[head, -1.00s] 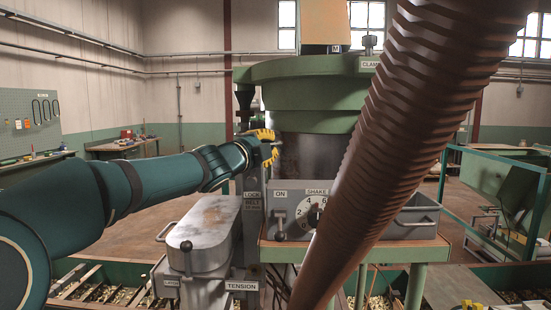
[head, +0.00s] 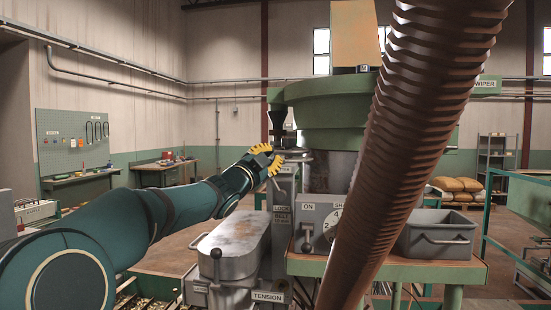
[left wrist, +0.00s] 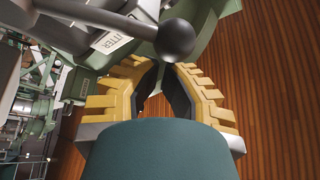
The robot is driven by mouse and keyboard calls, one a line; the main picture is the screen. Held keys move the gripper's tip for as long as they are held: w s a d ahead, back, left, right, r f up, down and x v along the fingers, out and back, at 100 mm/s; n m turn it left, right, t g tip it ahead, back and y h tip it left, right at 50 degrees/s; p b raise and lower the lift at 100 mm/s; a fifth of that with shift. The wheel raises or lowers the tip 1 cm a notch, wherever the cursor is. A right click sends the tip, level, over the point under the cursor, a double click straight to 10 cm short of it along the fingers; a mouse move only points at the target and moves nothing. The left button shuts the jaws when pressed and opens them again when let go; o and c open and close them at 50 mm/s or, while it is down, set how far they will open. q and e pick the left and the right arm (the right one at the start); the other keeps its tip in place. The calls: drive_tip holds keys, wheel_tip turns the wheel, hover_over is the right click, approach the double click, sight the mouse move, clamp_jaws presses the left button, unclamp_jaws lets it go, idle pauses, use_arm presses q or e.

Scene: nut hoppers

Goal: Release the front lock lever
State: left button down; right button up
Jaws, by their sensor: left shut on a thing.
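My left gripper (head: 266,161), with yellow fingers, is at the top of the grey post left of the green bowl (head: 325,112). In the left wrist view, its fingers (left wrist: 166,78) close in at the dark ball knob (left wrist: 176,40) of a grey lever, and the gripper is shut on that lever. The ball covers the fingertips, so the exact contact is hidden. A partly cut label, ending in "TTER" (left wrist: 110,42), is beside the lever. A "LOCK" label (head: 281,209) sits on the post below the gripper. My right gripper is not visible.
A thick ribbed brown hose (head: 415,130) crosses in front of the machine. A rounded grey cover (head: 232,246) stands below my left arm. A dial box (head: 325,225) and a grey bin (head: 438,234) stand on the green table.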

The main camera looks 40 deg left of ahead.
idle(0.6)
use_arm(q)
drive_tip(key=s+d, duration=0.4)
drive_tip(key=s, duration=0.4)
drive_tip(key=shift+s+f, duration=0.25)
drive_tip(key=shift+f, duration=0.2)
idle(0.4)
